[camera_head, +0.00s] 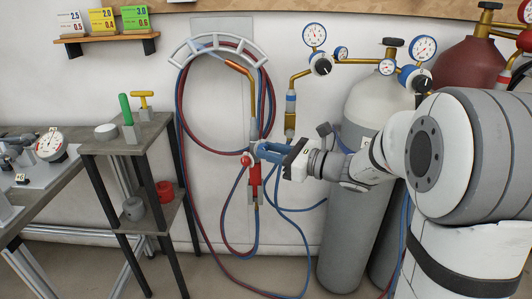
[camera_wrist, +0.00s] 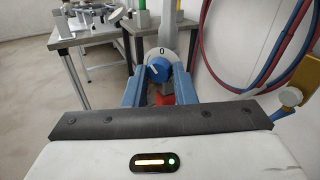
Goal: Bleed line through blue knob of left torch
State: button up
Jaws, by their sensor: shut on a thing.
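The left torch (camera_head: 254,128) hangs upright on the wall below the hose hanger, with a bent brass tip, a grey body and a red handle. A red knob (camera_head: 246,160) shows on its left side. My gripper (camera_head: 262,151) reaches it from the right, its blue fingers at the valve part. In the wrist view the blue knob (camera_wrist: 157,70) sits between the fingertips of my gripper (camera_wrist: 158,78), which is shut on it. A grey plate marked 0 (camera_wrist: 162,51) stands behind the knob. The fingers hide the blue knob in the head view.
A second torch (camera_head: 290,105) hangs right of the first. Red and blue hoses (camera_head: 181,110) loop on the wall and down to the floor. Gas cylinders with gauges (camera_head: 375,110) stand at the right. A shelf table (camera_head: 130,136) with small items stands at the left.

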jog(key=shift+s+a+r+n+t+h+b, duration=0.15)
jog(key=shift+n+h+b, duration=0.6)
jog(key=shift+n+b, duration=1.05)
jog(key=shift+r+n+t+h+b, duration=0.15)
jog(key=shift+n+h+b, duration=0.65)
jog(key=shift+n+b, duration=1)
jog(key=shift+s+a+r+n+t+h+b, duration=0.15)
jog(key=shift+n+h+b, duration=0.6)
jog(key=shift+n+b, duration=1.05)
jog(key=shift+w+d, duration=0.1)
jog(key=o, duration=1)
